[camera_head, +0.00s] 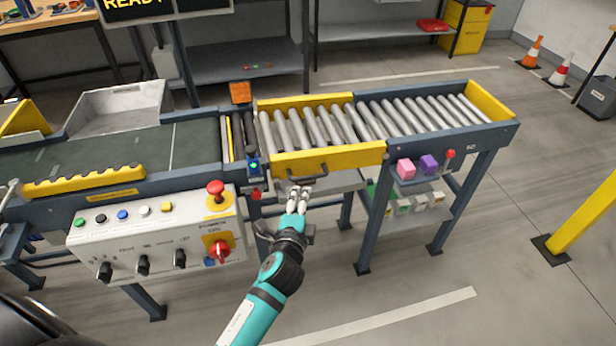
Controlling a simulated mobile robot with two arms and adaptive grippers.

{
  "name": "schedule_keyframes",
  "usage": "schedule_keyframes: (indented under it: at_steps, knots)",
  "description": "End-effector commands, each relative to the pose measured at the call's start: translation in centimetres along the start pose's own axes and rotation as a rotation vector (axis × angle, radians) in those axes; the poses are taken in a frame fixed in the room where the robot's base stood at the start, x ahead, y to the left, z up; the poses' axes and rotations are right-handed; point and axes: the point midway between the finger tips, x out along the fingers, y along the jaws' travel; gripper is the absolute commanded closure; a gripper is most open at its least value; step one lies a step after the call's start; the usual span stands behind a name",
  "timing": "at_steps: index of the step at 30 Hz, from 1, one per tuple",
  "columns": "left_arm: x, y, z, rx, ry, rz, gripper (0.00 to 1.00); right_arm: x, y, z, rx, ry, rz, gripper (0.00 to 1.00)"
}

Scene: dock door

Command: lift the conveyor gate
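The conveyor gate (345,157) is a short roller section with yellow side rails, in the middle of the head view. It lies level, in line with the rollers to its right. A dark handle (308,176) sits on the gate's near yellow rail, toward its left end. My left gripper (300,190) is just below and in front of this handle, with its pale fingertips pointing up at it. The fingers look close together, but I cannot tell whether they touch or hold the handle. My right gripper is not in view.
A control panel (150,240) with knobs and a red stop button (215,188) stands left of my arm. A dark belt (110,150) with a grey tray (130,108) runs left. Small coloured boxes (406,169) sit under the right rollers. A yellow post (585,215) stands right.

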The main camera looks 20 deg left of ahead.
Motion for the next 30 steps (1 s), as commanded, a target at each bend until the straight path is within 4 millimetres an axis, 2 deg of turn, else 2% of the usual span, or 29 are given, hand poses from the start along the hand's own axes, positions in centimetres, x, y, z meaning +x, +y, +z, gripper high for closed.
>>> schedule_keyframes:
  at_steps: [1,9,15,21,28,30]
  knots:
    - [1.3,-0.1,-0.1,0.000,0.001,-0.002,0.64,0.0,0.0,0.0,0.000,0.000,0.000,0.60]
    - [7.0,0.0,-0.1,0.000,0.002,-0.002,0.64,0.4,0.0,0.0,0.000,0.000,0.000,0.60]
    - [9.9,0.1,-0.1,-0.002,0.001,0.000,0.64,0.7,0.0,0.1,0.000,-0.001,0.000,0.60]
    - [11.0,0.1,-0.1,-0.002,0.002,0.001,0.64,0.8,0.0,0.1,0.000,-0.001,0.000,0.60]
    - [11.0,0.1,-0.1,-0.002,0.002,0.001,0.64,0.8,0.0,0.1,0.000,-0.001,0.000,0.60]
    - [11.0,0.1,-0.1,-0.002,0.002,0.001,0.70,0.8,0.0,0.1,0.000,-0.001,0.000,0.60]
